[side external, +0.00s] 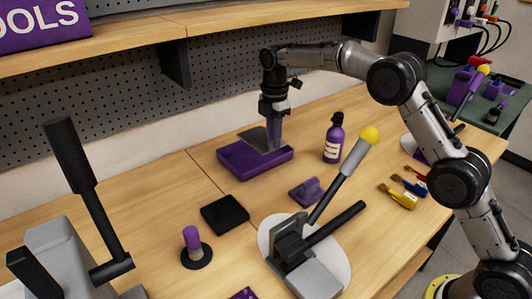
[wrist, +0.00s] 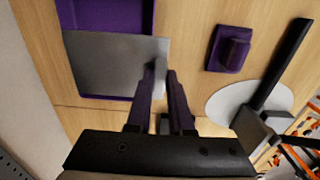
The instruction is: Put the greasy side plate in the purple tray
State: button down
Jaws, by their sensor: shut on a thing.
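The side plate (side external: 252,137) is a flat grey metal sheet, with no grease that I can make out. My gripper (side external: 274,146) points down and is shut on the edge of the plate. In the wrist view, the plate (wrist: 108,62) sticks out to the left of my fingers (wrist: 162,80). The purple tray (side external: 232,160) lies on the bench under the plate. In the wrist view, the plate covers part of the tray (wrist: 110,14). I cannot tell whether the plate touches the tray.
A purple bottle (side external: 333,143) stands right of the tray. A purple block (side external: 306,191), a black square pad (side external: 225,214) and a lever tool (side external: 305,262) are nearer the camera. Brushes (side external: 400,196) lie at the right. A pegboard wall (side external: 130,95) and shelf (side external: 160,35) are behind.

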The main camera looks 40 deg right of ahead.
aim_at(266, 142)
jog(key=w+f, duration=0.3)
jog(key=shift+a+f, duration=0.1)
jog(key=shift+f, duration=0.05)
notch_tip(266, 142, down, 3)
jog(key=shift+w, duration=0.1)
jog(key=shift+f, duration=1.15)
jog(key=c, duration=0.8)
grip_release()
jog(key=shift+s, duration=0.2)
jog(key=r, duration=1.2)
jog(key=shift+w, duration=0.2)
jog(key=shift+r, duration=0.95)
